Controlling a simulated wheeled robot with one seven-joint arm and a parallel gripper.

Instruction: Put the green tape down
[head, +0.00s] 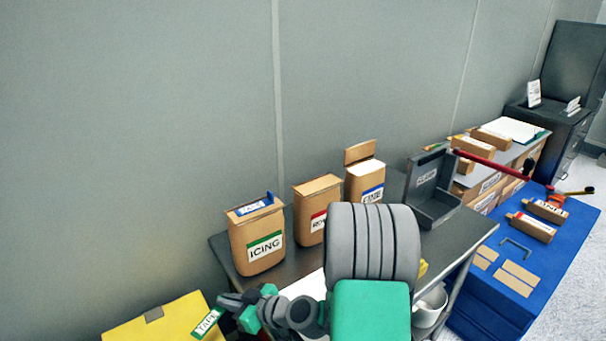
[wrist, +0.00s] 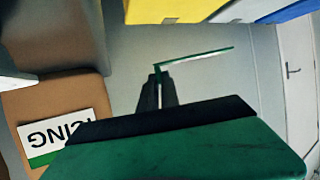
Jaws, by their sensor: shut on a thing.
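The green tape (head: 207,322) is a small white tag with a green edge that reads TAPE, in the head view at the lower left. My gripper (head: 222,306) is shut on it and holds it beside the yellow box (head: 150,328), whose grey patch is on top. In the wrist view the tape (wrist: 198,57) is seen nearly edge-on as a thin green and white strip. It sticks out from the dark fingertips of my gripper (wrist: 160,78). Whether the tape touches the yellow box cannot be told.
A cardboard ICING container (head: 257,247) with a green label stands close to my gripper on the dark table (head: 448,240). Two more cardboard containers and a grey bracket-shaped stand (head: 433,190) are farther right. A blue bench (head: 500,297) stands at the right. A white mug (head: 430,308) is low behind my arm.

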